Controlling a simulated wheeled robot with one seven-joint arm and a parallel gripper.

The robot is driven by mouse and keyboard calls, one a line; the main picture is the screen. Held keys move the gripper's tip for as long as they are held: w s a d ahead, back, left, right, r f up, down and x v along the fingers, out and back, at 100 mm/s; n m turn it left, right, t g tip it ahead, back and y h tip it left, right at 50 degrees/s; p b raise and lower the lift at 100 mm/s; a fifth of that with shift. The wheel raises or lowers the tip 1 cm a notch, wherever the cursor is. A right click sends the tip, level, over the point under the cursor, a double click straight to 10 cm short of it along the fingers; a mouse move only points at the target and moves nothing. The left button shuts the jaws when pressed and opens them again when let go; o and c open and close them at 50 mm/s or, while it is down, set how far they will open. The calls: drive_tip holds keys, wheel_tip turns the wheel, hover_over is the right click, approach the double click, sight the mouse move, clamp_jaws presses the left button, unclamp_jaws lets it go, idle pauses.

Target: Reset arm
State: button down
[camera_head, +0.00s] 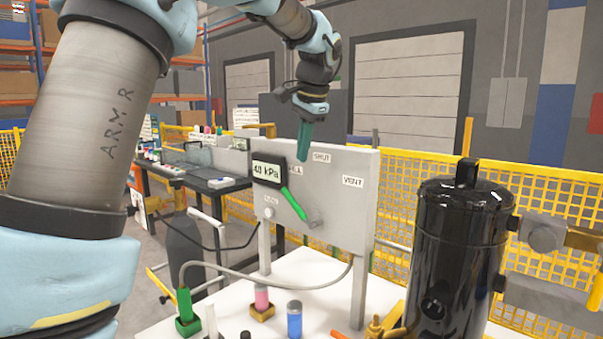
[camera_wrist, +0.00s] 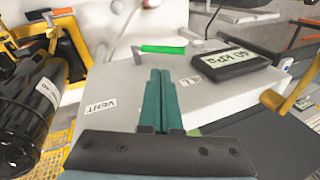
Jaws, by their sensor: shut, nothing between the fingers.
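My gripper (camera_head: 304,142) has green fingers that are closed together and empty. It hangs in the air in front of the upper part of a grey upright panel. In the wrist view the shut fingers (camera_wrist: 158,95) point over the panel's face. The panel (camera_head: 350,215) carries a digital gauge (camera_head: 268,172), a green lever (camera_head: 293,203) slanting down to the right, and labels reading SHUT and VENT. The gauge (camera_wrist: 235,62) and the green lever (camera_wrist: 163,49) also show in the wrist view. Part of the panel's top edge is hidden behind my fingers.
A tall black cylinder (camera_head: 455,255) stands right of the panel. The white table (camera_head: 310,268) holds a blue cylinder (camera_head: 294,318), a pink-topped item (camera_head: 262,298), and a green tool (camera_head: 185,303) joined to a hose. A yellow mesh fence (camera_head: 420,165) runs behind. A dark workbench (camera_head: 205,185) stands left.

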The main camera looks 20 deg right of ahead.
drive_tip(key=s+a+f+n+g, duration=0.1)
drive_tip(key=a+f+n, duration=0.2)
drive_tip(key=a+f, duration=0.45)
drive_tip(key=a+f+n+g, duration=0.1)
drive_tip(key=a+f+n, duration=0.3)
drive_tip(key=a, duration=0.6)
drive_tip(key=s+a+f+n, duration=0.6)
drive_tip(key=s+a+f, duration=0.6)
drive_tip(key=a, duration=0.3)
drive_tip(key=shift+s+f+n+h, duration=0.2)
drive_tip(key=shift+s+n+h, duration=0.1)
drive_tip(key=shift+s, duration=0.2)
idle(2.2)
